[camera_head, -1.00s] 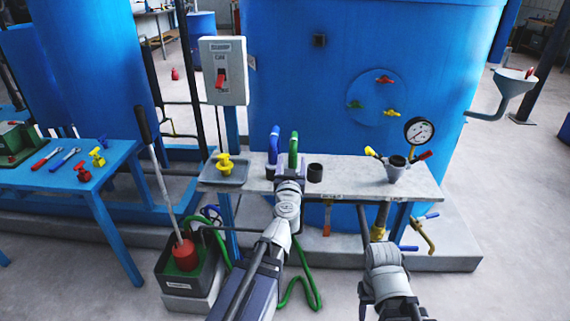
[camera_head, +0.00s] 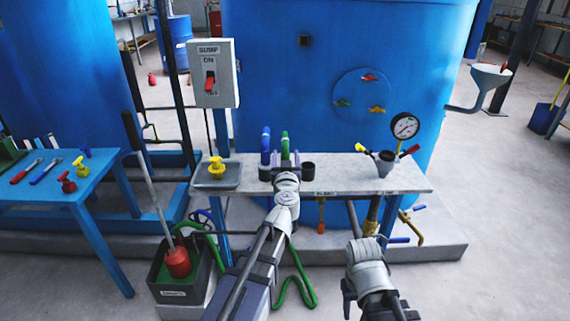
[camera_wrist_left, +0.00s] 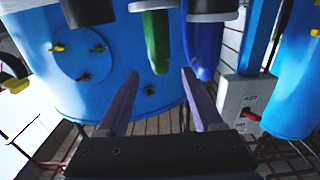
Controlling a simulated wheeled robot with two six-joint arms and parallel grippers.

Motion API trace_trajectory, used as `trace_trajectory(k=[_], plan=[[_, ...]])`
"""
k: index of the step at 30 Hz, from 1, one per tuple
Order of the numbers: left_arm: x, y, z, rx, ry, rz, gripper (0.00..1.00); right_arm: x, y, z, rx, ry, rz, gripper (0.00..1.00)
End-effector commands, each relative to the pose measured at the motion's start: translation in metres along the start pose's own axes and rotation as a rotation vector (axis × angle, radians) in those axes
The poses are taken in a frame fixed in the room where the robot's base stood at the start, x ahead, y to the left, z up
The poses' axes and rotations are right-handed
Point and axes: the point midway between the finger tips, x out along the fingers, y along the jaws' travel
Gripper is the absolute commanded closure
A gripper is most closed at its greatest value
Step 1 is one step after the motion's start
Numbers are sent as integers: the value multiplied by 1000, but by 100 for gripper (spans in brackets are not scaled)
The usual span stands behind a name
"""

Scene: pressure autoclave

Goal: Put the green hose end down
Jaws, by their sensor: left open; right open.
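The green hose end (camera_head: 284,148) stands upright in a dark holder on the grey shelf (camera_head: 335,178). The blue hose end (camera_head: 266,145) stands just left of it. The left wrist view also shows the green hose end (camera_wrist_left: 156,42) and the blue hose end (camera_wrist_left: 204,48), each in a ring. My left gripper (camera_head: 287,164) is open at the green hose end's holder. Its fingers (camera_wrist_left: 160,90) are apart, with the green tip between them in the picture; I cannot tell whether they touch it. My right gripper (camera_head: 357,240) is low in front of the shelf, its fingers hard to make out.
An empty dark holder (camera_head: 308,170) stands right of the green hose end. A tray with a yellow valve (camera_head: 217,168) is at left, a funnel cup (camera_head: 385,168) and gauge (camera_head: 405,126) at right. The green hose (camera_head: 296,284) loops on the floor near the pump box (camera_head: 178,290).

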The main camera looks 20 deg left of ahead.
Motion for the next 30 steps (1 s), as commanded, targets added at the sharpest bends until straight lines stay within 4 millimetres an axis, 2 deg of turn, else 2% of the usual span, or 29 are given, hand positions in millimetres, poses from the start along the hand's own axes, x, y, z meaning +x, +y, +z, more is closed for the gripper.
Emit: trace_trajectory(k=[9,17,30], plan=[[45,0,2,0,0,-1,32,2,0,0,0,0,0,50],[48,-1,2,0,0,0,32,2,0,0,0,0,0,50],[48,-1,2,0,0,0,80,2,0,0,0,0,0,50]])
